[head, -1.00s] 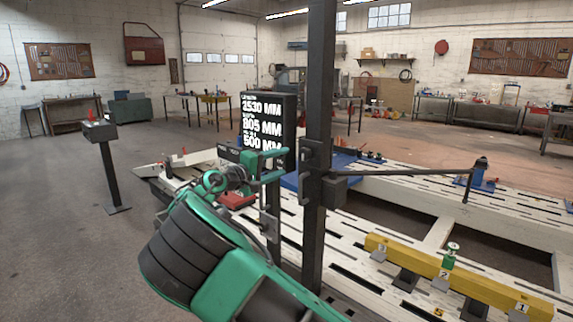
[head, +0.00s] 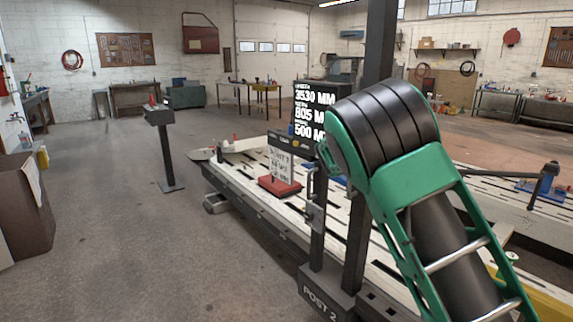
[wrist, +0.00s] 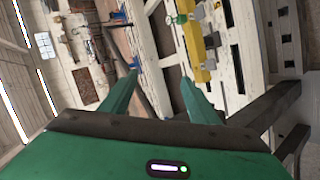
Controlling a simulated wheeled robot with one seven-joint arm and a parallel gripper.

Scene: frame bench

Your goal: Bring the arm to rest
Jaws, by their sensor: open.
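My gripper (wrist: 160,82) shows in the wrist view with its two green fingers spread apart. It is open, with nothing between the fingertips. In the head view my green and black arm rises on the right, in front of the dark post and the bench; my gripper cannot be made out there. The wrist view is turned on its side and looks past the fingers to the white bench and its yellow beam (wrist: 193,40).
The slotted white frame bench (head: 247,182) fills the middle and right. A dark post (head: 378,50) and a base marked POST 2 (head: 322,290) stand close to my arm. A display (head: 311,110) stands behind. A pedestal (head: 166,150) stands left; the floor around it is clear.

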